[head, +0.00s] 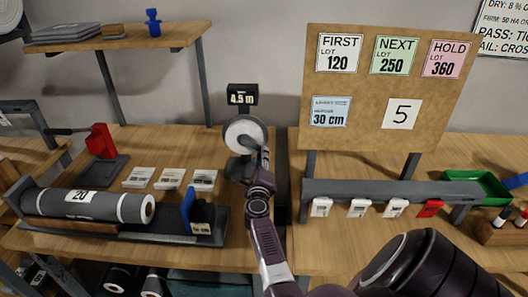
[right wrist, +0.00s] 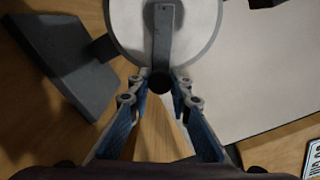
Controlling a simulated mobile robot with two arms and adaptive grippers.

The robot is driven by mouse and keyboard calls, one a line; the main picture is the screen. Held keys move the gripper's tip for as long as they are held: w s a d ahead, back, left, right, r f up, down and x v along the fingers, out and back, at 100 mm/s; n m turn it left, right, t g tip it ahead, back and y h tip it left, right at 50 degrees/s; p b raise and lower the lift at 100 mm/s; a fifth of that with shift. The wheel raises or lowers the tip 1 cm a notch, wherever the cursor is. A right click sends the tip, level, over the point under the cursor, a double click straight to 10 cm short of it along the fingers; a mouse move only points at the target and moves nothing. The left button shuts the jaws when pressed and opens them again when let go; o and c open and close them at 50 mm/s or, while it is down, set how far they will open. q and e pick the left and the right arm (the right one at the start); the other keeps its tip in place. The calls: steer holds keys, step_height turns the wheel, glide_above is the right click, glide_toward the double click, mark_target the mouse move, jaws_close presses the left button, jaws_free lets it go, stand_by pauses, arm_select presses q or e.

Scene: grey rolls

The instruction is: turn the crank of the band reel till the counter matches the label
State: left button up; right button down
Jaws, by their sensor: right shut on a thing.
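The band reel (head: 241,134), a pale disc on a dark stand, stands at the back of the left table. The counter (head: 242,95) above it reads 4.5 m. In the right wrist view the reel disc (right wrist: 198,30) carries a grey crank (right wrist: 163,42) that points down the picture to a dark knob (right wrist: 159,82). My right gripper (right wrist: 159,86) is shut on this knob; in the head view the gripper (head: 262,160) partly hides the crank. A white card (head: 401,113) on the board reads 5. My left gripper is not in view.
A grey roll (head: 90,205) marked 20 lies in a holder at the left, with a blue part (head: 188,210) at its end. White labels (head: 171,179) lie behind it. The board (head: 335,85) also holds lot cards and a 30 cm card. A green tray (head: 480,182) is at the right.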

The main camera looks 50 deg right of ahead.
steer(key=m+b, duration=0.1)
steer(key=w+f+m+b, duration=0.1)
steer(key=shift+a+f+m, duration=0.3)
steer(key=shift+a, duration=0.05)
steer(key=shift+w+a+f+m+b, duration=0.2)
steer(key=shift+w+a+m+b, duration=0.1)
steer(key=shift+m+b, duration=0.5)
steer(key=shift+w+a+f+m+b, duration=0.25)
steer(key=shift+m+b, duration=0.35)
steer(key=shift+m, duration=0.3)
steer(key=shift+r, duration=0.1)
steer(key=c, duration=2)
jaws_free()
steer(key=shift+c, duration=0.2)
steer(key=shift+o, duration=1.4)
